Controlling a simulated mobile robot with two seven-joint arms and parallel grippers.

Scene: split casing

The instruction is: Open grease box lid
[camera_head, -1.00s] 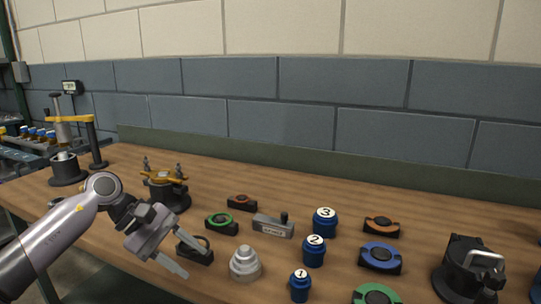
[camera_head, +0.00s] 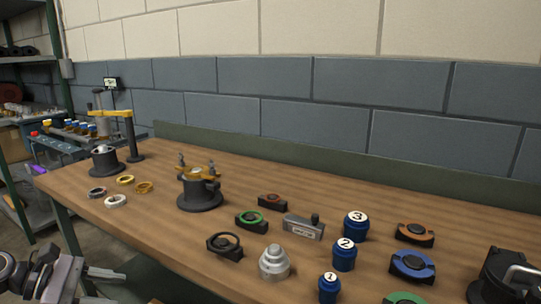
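The grease box (camera_head: 304,227) is a small grey box with a label on its front and a black knob on its lid. It stands mid-table, and its lid looks shut. My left gripper (camera_head: 108,286) is at the bottom left corner, in front of the table's edge and well away from the box. Its two fingers are apart, with nothing seen between them. My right gripper is not in view.
A stepped grey part (camera_head: 274,263), a green ring holder (camera_head: 251,219) and blue numbered pots (camera_head: 355,226) stand close around the box. A black clamp fixture (camera_head: 199,190) and loose rings (camera_head: 116,201) are further left. Bare wood lies behind the box.

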